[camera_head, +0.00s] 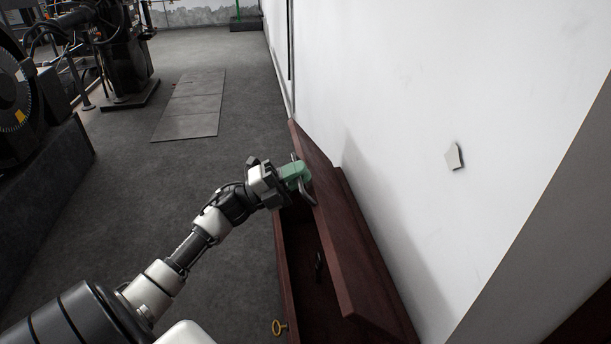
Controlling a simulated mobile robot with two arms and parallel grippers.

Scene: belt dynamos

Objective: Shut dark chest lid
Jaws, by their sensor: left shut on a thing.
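The dark chest is a long reddish-brown wooden box (283,268) standing along the white wall. Its lid (343,235) is raised and tilted over the box, leaving the inside partly visible. A metal handle (307,190) is on the lid's edge facing my arm. My left gripper (303,178) has green fingers and is at that handle, shut on it; the fingers hide part of the handle. My right gripper is not in view.
A small dark object (319,266) shows inside the chest. Dark machinery (115,60) stands at the far left. The grey floor (130,190) left of the chest is clear.

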